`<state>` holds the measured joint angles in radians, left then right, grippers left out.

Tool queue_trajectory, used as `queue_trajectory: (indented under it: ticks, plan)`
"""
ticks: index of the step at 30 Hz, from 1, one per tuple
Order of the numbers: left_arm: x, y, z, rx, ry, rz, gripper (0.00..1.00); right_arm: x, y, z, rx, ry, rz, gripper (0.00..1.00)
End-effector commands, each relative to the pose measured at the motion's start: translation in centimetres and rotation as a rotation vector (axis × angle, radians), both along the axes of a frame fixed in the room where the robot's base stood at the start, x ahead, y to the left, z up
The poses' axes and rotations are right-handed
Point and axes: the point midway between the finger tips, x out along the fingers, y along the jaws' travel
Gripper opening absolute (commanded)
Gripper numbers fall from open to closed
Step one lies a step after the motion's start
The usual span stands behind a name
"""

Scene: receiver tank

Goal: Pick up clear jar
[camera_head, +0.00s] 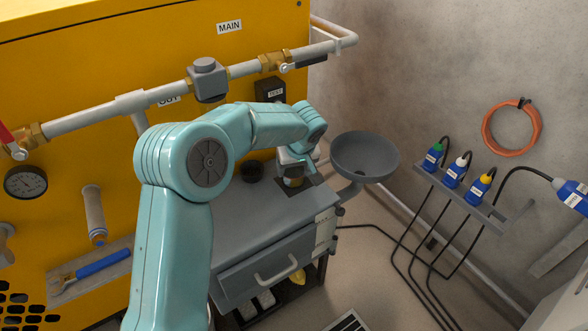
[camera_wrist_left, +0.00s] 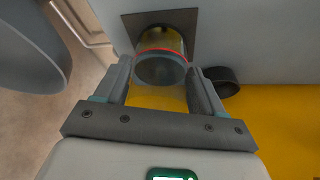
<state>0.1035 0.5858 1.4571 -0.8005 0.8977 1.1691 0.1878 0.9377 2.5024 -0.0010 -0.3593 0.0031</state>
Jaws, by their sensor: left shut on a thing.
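The clear jar (camera_wrist_left: 160,62) stands on a dark square pad (camera_wrist_left: 187,22) on the grey cabinet top. It has a red ring and a grey lid-like disc, with something yellowish low inside. My left gripper (camera_wrist_left: 163,92) is shut on the jar, one finger on each side, in the left wrist view. In the head view my left gripper (camera_head: 292,165) reaches down over the jar (camera_head: 293,182), hiding its upper part. I cannot tell whether the jar is lifted off the pad. My right gripper is not in view.
A round grey basin (camera_head: 365,157) stands right of the cabinet (camera_head: 220,235). A small dark cup (camera_head: 251,171) sits left of the jar, near the yellow tank wall (camera_head: 90,95). Pipes run above.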

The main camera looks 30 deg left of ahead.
Motion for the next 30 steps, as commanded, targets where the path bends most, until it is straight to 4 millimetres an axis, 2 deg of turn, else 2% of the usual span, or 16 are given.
queue_trajectory:
  ticks: [5,8,21,30]
  plan:
    - [0.0,0.0,0.5,0.002,0.000,-0.001,0.26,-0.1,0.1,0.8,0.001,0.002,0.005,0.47]
    - [-0.8,-1.1,0.3,0.002,0.001,-0.004,0.26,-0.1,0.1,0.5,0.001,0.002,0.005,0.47]
    - [-6.8,-8.1,0.3,0.001,-0.001,-0.005,0.26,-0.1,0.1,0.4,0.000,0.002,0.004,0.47]
    - [-10.2,-12.1,0.2,0.001,0.000,-0.004,0.26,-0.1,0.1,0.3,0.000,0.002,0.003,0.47]
